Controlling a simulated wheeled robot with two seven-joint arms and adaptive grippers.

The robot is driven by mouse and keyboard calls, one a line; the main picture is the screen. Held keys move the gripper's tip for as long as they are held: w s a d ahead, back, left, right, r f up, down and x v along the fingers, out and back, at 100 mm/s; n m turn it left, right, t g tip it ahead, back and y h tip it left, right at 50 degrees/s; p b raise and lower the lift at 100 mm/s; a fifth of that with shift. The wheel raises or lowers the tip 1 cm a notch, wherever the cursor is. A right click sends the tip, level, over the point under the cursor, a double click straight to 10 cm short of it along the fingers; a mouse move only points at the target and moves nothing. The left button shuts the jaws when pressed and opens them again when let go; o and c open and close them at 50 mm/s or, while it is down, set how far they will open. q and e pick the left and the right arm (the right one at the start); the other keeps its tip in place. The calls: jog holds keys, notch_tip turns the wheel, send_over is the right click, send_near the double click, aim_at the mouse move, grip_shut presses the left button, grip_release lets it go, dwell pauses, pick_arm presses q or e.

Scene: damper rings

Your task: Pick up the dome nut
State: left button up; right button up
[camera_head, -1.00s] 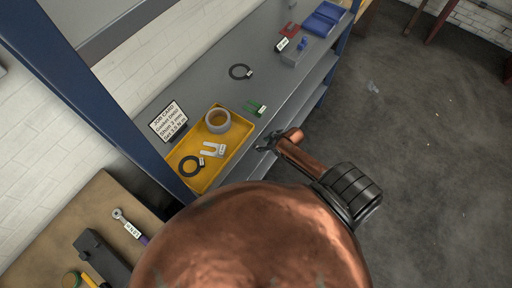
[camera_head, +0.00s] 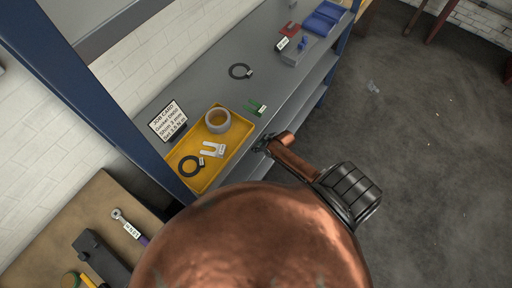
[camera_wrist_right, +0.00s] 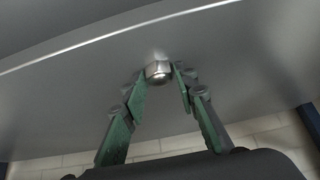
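The dome nut (camera_wrist_right: 158,71) is a small shiny metal nut against the grey bench surface in the right wrist view. My right gripper (camera_wrist_right: 161,78) has its green-padded fingers on either side of it, with the tips close to its sides. A narrow gap shows at the right finger; contact on the left is hard to tell. In the head view the right gripper (camera_head: 263,145) is at the front edge of the grey bench (camera_head: 215,83), and I cannot make out the nut there. My left gripper is not in view.
A yellow tray (camera_head: 233,156) on the bench holds a tape-like ring (camera_head: 218,120), a black ring (camera_head: 190,166) and a pale forked shim (camera_head: 212,149). A job card (camera_head: 168,121) stands behind it.

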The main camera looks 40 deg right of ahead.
grip_shut()
